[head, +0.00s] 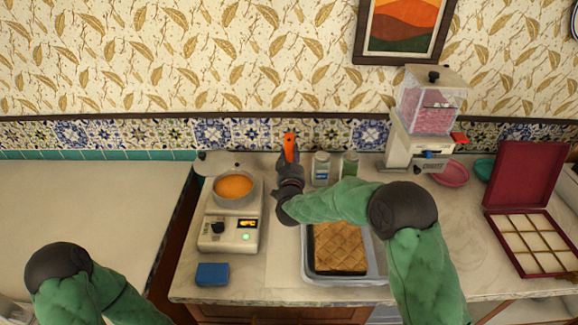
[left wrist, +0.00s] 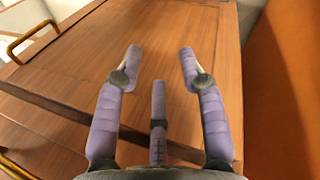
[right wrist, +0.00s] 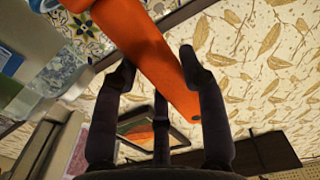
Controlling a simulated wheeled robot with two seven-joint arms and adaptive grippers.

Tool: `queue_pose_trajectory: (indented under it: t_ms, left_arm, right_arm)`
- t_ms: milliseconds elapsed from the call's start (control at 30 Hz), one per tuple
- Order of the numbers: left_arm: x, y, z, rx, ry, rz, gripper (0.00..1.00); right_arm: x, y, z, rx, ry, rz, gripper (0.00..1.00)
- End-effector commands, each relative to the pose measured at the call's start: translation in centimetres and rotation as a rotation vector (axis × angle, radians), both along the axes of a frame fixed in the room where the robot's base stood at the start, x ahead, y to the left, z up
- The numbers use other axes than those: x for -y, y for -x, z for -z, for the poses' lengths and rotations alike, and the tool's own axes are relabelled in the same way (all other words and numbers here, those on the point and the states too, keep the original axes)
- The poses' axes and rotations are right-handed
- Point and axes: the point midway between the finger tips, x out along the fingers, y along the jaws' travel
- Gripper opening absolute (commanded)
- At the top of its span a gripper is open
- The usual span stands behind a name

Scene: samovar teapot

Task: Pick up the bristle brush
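The bristle brush (head: 290,148) shows as an orange handle rising just beyond my right gripper, in front of the tiled wall strip. Its bristle end is hidden in the head view. In the right wrist view the orange handle (right wrist: 150,55) slants between my right gripper's fingers, with a dark hole near its end. My right gripper (right wrist: 158,62) is open around the handle, fingers spread about as wide as the left one's; contact is unclear. My left gripper (left wrist: 161,52) is open and empty, facing wooden furniture; it is out of the head view.
A scale (head: 228,226) carrying an orange-filled pan (head: 235,187) stands left of my right gripper. Jars (head: 320,168) stand close to its right. A tray (head: 312,276) with a brown slab lies under my right arm. A blue sponge (head: 212,274) lies in front. The left counter (head: 85,205) is mostly clear.

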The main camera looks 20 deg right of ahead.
Motion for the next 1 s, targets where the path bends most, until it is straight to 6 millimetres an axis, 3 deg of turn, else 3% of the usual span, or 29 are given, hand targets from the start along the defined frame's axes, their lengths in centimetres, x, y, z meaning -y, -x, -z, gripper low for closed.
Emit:
queue_pose_trajectory:
  t_ms: [367,733,1000]
  left_arm:
    - [0.0,0.0,-0.3,0.0,0.0,0.0,0.4]
    - [0.0,0.0,-2.8,0.0,0.0,0.0,0.4]
    - [0.0,0.0,-3.7,0.0,0.0,0.0,0.4]
  right_arm:
    - [0.0,0.0,-0.6,0.001,0.0,0.0,0.09]
    - [0.0,0.0,-7.2,0.005,-0.002,0.0,0.09]
    - [0.0,0.0,-9.9,0.002,-0.001,0.0,0.09]
